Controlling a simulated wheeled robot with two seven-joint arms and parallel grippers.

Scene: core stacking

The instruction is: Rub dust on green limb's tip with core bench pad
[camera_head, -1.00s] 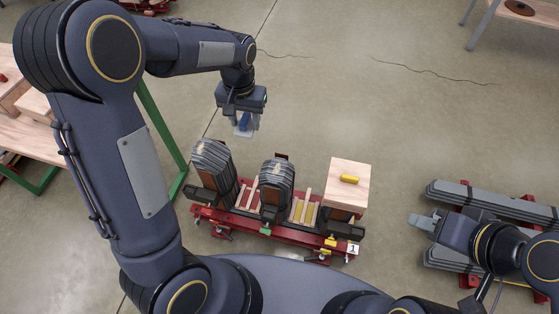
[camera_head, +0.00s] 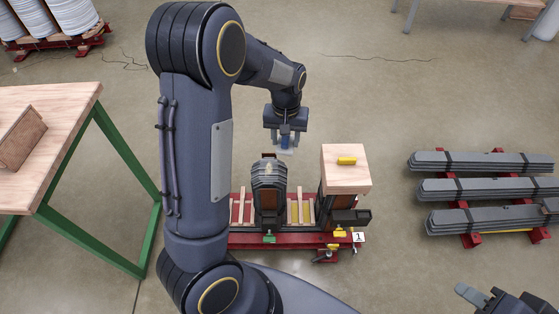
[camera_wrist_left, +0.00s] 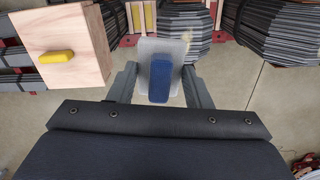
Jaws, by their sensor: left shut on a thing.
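The core bench pad, a blue grip on a pale block (camera_head: 287,144), is held in my left gripper (camera_head: 286,136). The left wrist view shows the blue grip (camera_wrist_left: 158,83) between both fingers (camera_wrist_left: 160,88). The green limb (camera_head: 268,186) is the middle dark laminated stack, with a green tag (camera_head: 269,239) in front. A pale dusty patch (camera_head: 268,170) shows on its upper end. The pad hangs above and slightly right of that end, seemingly apart from it. The limb's top (camera_wrist_left: 196,22) is partly behind the pad. My right gripper (camera_head: 473,294) is low right, its opening unclear.
The red bench (camera_head: 285,241) carries the limbs. My arm hides the bench's left part. A green-legged table (camera_head: 60,120) stands left; lamination stacks (camera_head: 485,190) lie right.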

